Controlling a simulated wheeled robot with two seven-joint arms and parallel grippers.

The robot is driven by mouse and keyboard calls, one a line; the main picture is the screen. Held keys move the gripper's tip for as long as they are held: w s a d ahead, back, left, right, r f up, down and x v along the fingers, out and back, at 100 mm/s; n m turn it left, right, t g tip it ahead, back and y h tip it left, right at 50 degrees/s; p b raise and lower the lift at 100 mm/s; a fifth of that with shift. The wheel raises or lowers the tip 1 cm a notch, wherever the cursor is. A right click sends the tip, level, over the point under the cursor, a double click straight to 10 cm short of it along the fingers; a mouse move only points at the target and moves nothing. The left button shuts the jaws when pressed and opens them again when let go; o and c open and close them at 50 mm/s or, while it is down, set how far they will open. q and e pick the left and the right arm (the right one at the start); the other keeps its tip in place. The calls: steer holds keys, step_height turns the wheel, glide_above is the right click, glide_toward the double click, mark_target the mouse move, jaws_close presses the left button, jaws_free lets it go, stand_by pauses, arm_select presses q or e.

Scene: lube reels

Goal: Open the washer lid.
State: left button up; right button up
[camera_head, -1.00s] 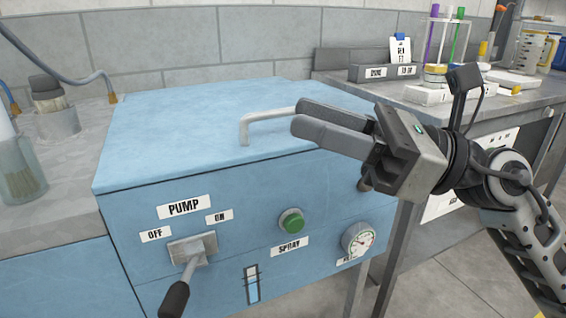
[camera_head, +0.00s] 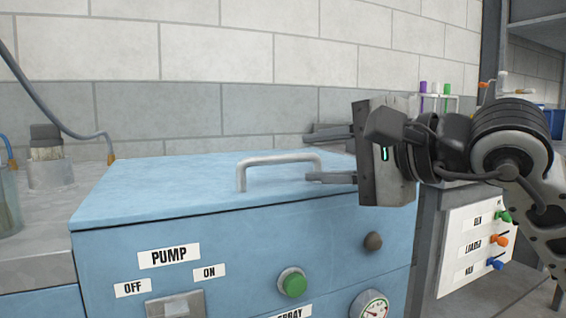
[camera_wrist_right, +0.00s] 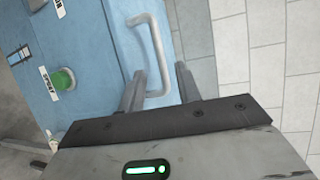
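The washer is a blue box with a flat blue lid (camera_head: 150,190), which lies closed on top in the head view. A pale U-shaped handle (camera_head: 280,159) stands on the lid; it also shows in the right wrist view (camera_wrist_right: 155,45). My right gripper (camera_head: 308,158) is open at the right end of the handle, with one finger above the other in the head view. In the right wrist view the near part of the handle lies between the two fingers (camera_wrist_right: 160,88). Contact cannot be told. My left gripper is in neither current view.
The washer's front has a green button (camera_head: 292,282), a dark knob (camera_head: 373,242), a gauge (camera_head: 370,308) and a PUMP label (camera_head: 169,255). A tiled wall (camera_head: 200,110) stands behind.

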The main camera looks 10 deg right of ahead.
mark_target(286, 159)
steer(key=x, duration=0.7)
steer(key=shift+w, duration=0.1)
jaws_close()
